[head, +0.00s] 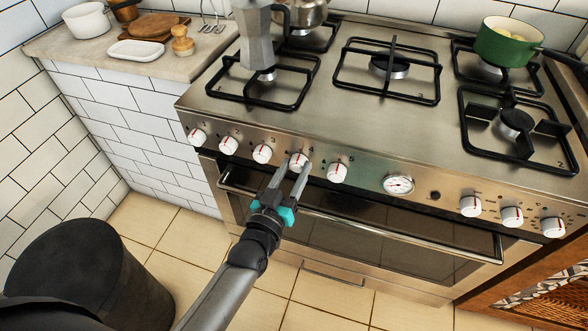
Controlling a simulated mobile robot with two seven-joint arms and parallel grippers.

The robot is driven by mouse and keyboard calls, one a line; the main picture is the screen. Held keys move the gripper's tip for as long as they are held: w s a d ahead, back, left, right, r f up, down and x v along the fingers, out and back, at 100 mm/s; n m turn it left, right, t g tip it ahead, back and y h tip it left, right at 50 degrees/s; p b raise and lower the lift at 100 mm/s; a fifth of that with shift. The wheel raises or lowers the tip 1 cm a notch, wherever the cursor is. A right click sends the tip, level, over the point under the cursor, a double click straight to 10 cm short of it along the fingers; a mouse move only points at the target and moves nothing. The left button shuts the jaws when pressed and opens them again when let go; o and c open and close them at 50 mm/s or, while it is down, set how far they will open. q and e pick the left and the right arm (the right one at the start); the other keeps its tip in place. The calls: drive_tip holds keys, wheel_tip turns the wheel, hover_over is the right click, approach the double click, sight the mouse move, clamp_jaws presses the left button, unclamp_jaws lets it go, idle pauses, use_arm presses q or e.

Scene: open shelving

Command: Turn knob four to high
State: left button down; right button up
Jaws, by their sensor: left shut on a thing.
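Knob four (299,160) is a white knob with a red mark on the front panel of the steel stove (300,125). It is the fourth in the left-hand row, under the label 4. My left gripper (292,172) reaches up from below with its fingers at this knob and is shut on it. The fingers hide the lower part of the knob. The red mark shows near the knob's top, but its exact setting is too small to tell. My right gripper is not in view.
Knob three (262,153) and knob five (337,172) sit close on either side. The oven handle (370,232) runs below the panel. A moka pot (255,35) and a green pot (503,43) stand on the stove.

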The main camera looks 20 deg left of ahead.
use_arm(q)
drive_tip(key=shift+n+p, duration=0.3)
drive_tip(key=shift+n, duration=1.3)
drive_tip(key=n, duration=0.2)
drive_tip(key=shift+n+p, duration=0.3)
drive_tip(key=n, duration=0.3)
drive_tip(key=shift+f+n+t, duration=0.15)
drive_tip(key=shift+n+t, duration=0.15)
drive_tip(key=shift+n, duration=0.1)
drive_tip(key=n, duration=0.3)
drive_tip(key=shift+y, duration=0.3)
drive_tip(key=shift+n, duration=0.8)
drive_tip(key=shift+b, duration=0.3)
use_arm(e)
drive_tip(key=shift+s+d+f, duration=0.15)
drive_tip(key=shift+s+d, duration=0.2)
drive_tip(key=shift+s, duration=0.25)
